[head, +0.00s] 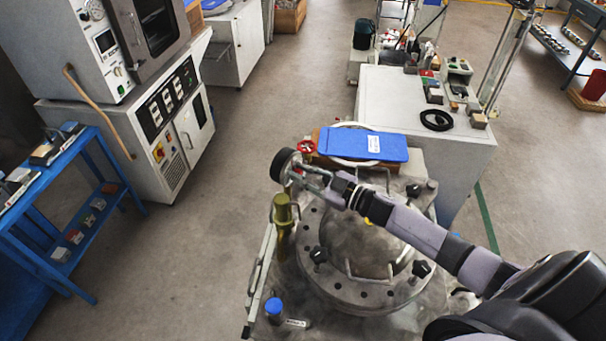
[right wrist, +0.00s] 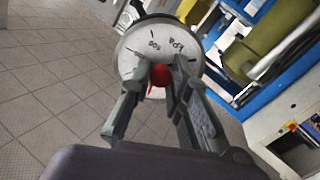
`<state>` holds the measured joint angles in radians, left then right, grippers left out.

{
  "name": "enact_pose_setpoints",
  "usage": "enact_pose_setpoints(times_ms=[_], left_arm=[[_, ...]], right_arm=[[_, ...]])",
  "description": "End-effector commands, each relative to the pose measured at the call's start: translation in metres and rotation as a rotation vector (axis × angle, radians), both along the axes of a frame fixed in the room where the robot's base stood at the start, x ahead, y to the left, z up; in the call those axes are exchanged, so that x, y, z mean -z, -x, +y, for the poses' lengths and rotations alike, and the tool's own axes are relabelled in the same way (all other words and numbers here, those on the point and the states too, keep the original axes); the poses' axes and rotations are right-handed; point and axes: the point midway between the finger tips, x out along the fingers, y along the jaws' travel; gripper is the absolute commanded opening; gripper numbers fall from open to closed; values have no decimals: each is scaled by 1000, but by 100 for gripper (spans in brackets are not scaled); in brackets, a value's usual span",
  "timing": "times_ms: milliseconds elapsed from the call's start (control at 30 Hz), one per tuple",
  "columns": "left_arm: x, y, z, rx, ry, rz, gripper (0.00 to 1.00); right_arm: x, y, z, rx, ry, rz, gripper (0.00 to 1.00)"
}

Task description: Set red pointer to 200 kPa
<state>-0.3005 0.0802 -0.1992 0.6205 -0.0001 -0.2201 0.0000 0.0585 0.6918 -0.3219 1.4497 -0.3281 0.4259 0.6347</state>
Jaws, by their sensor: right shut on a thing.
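The pressure gauge (head: 284,165) shows in the head view as a dark round case at the upper left of the round steel vessel. In the right wrist view its white dial (right wrist: 133,55) faces me, with black ticks and "kPa" lettering that appears turned. The red pointer (right wrist: 155,88) shows as a small red piece at the dial's lower part, between my fingertips. My right gripper (head: 298,173) is at the gauge face, and its fingers (right wrist: 160,76) are shut on the red pointer. The fingers hide part of the dial, so the pointer's exact reading cannot be told. My left gripper is not in view.
The vessel's bolted flange (head: 345,290) lies below my right arm. A brass valve (head: 283,212) stands just below the gauge. A red handwheel (head: 306,147) and a blue case (head: 363,144) are close behind. Open floor (head: 215,220) lies to the left.

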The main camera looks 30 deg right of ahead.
Motion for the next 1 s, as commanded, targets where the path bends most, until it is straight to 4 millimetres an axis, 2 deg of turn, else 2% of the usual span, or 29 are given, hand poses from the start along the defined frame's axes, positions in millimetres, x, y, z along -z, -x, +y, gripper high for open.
enact_pose_setpoints(times_ms=[600, 1000], left_arm=[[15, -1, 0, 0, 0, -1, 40], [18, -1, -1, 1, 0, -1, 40]], right_arm=[[2, 1, 1, -2, 422, -221, 0], [2, 1, 1, -2, 525, -276, 0]])
